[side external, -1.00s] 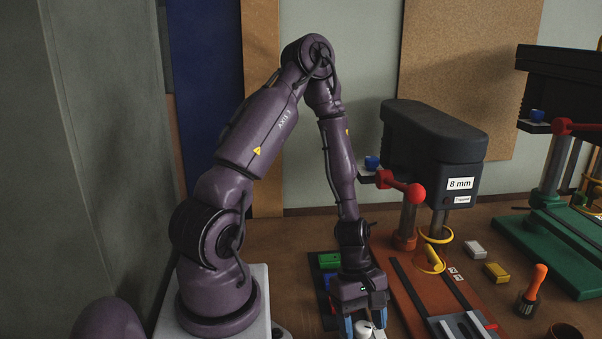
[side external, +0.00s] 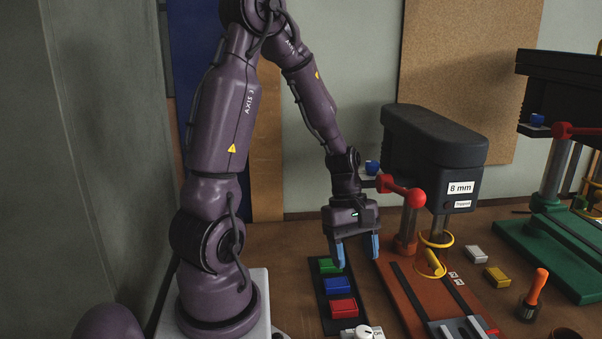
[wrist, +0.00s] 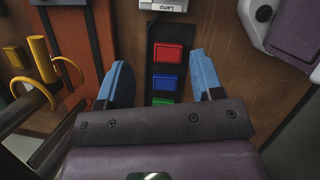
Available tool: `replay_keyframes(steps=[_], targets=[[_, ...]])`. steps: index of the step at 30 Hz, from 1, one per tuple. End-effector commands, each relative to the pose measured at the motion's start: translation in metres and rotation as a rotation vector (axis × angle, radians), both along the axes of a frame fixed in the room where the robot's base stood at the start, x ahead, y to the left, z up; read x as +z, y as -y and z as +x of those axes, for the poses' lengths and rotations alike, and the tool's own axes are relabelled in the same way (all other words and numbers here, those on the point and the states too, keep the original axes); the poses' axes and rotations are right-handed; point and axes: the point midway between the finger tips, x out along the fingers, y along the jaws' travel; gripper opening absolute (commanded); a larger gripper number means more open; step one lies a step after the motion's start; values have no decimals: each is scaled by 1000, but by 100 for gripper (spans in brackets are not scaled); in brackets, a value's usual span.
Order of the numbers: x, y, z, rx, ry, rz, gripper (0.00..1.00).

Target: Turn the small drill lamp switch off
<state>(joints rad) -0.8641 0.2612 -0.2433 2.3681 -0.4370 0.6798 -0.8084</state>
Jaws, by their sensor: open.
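The small drill (side external: 434,140) has a dark head marked "8 mm" and an orange-red base. A white lamp switch with a round knob (side external: 363,332) sits at the bottom edge of the side external view, with lettering that seems to read "ON". Its white "Lamp" plate (wrist: 163,5) shows at the top edge of the wrist view; the knob is out of that frame. My gripper (side external: 357,256) is open and empty, pointing down above the button panel, behind the switch and apart from it. Its blue fingers (wrist: 161,80) straddle the panel in the wrist view.
A black panel holds red (side external: 343,308), blue (side external: 337,285) and green (side external: 328,265) buttons. A larger drill with a green base (side external: 560,250) stands right.

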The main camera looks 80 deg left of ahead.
Motion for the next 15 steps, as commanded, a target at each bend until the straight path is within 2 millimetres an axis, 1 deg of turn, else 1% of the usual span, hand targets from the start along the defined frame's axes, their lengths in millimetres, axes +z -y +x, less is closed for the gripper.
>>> replay_keyframes(steps=[1, 8, 15], targets=[[-2, -9, 2, -8, 3, 14, 61], [-11, -52, 9, -54, 9, 92, 61], [-22, -99, 9, -107, -4, 181, 61]])
